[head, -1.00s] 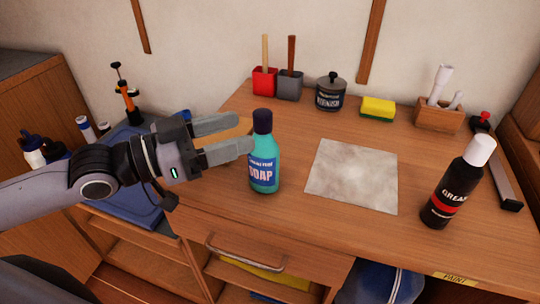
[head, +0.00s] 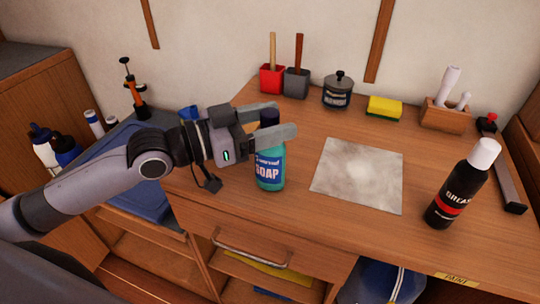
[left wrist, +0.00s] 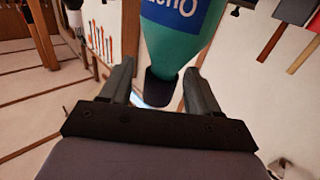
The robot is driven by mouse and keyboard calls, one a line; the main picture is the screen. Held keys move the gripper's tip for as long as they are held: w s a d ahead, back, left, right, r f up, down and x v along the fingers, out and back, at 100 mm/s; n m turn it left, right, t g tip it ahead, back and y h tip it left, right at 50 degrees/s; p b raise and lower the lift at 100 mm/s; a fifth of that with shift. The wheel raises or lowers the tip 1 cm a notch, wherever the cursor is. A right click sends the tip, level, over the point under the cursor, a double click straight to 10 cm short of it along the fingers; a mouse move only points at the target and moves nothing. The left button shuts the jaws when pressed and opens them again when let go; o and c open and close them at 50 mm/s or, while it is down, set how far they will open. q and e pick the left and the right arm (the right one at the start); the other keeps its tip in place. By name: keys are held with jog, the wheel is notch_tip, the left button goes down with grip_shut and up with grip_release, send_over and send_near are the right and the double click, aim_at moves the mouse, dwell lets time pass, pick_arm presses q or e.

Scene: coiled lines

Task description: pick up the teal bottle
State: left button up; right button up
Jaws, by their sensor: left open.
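My right gripper is not in view.
A grey-white sheet (head: 358,176) lies right of the bottle. A black grease bottle (head: 455,193) stands at the right. Red (head: 272,77) and grey (head: 295,82) holders, a dark jar (head: 337,92), a yellow sponge (head: 384,107) and a wooden holder (head: 445,116) line the back.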

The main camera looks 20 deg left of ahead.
pick_arm(q)
grip_shut()
jog(key=shift+r, duration=0.1)
